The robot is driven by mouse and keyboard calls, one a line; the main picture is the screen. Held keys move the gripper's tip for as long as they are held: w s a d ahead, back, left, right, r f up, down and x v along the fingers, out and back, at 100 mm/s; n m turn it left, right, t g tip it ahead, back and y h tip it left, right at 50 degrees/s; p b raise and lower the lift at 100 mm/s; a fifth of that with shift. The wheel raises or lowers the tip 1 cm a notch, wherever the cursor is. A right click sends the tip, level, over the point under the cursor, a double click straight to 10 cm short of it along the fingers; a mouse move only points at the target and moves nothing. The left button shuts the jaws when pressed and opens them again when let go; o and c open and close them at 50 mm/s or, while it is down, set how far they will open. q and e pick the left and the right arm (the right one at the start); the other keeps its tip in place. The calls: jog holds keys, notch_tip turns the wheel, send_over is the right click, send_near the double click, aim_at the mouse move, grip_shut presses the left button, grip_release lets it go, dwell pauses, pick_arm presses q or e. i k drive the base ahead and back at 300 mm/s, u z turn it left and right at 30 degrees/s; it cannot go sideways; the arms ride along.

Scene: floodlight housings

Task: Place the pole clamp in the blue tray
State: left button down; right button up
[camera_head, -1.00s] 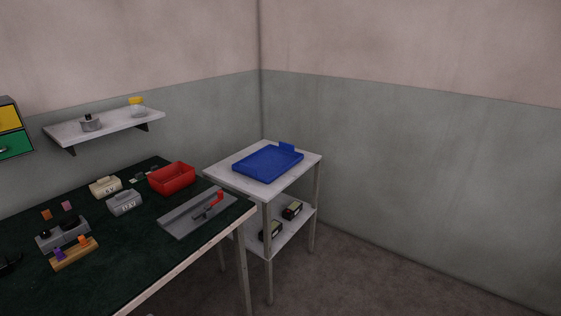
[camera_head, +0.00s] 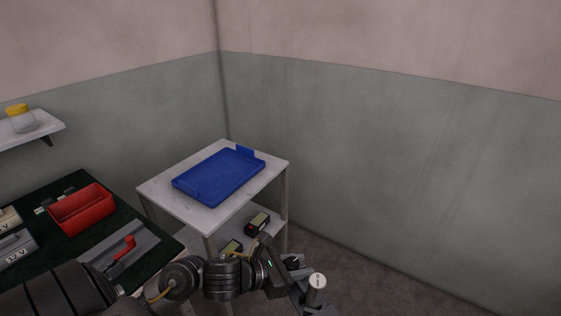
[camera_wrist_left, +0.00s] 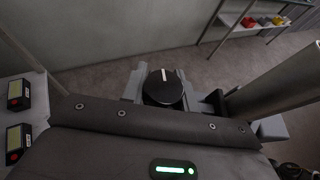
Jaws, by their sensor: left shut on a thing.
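The blue tray (camera_head: 218,176) lies on the white top of a small side table, and it looks empty. My left gripper (camera_head: 296,284) is in front of the table, low and to the right of the tray, apart from it. It is shut on the pole clamp (camera_wrist_left: 162,88), a grey piece with a round black knob, seen from above in the left wrist view. The fingertips are mostly hidden. My right gripper is not in view.
The side table (camera_head: 160,190) has a lower shelf with black-and-yellow boxes (camera_head: 257,223). The dark green workbench at left holds a red bin (camera_head: 82,209) and a grey plate with a red-handled tool (camera_head: 122,248). Walls stand behind the table. The floor at right is clear.

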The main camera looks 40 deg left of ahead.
aim_at(222, 169)
jog(key=z, duration=0.1)
jog(key=i, duration=1.55)
jog(key=u, duration=0.45)
jog(key=i, duration=1.1)
jog(key=u, duration=1.55)
jog(key=i, duration=0.65)
jog(key=u, duration=0.55)
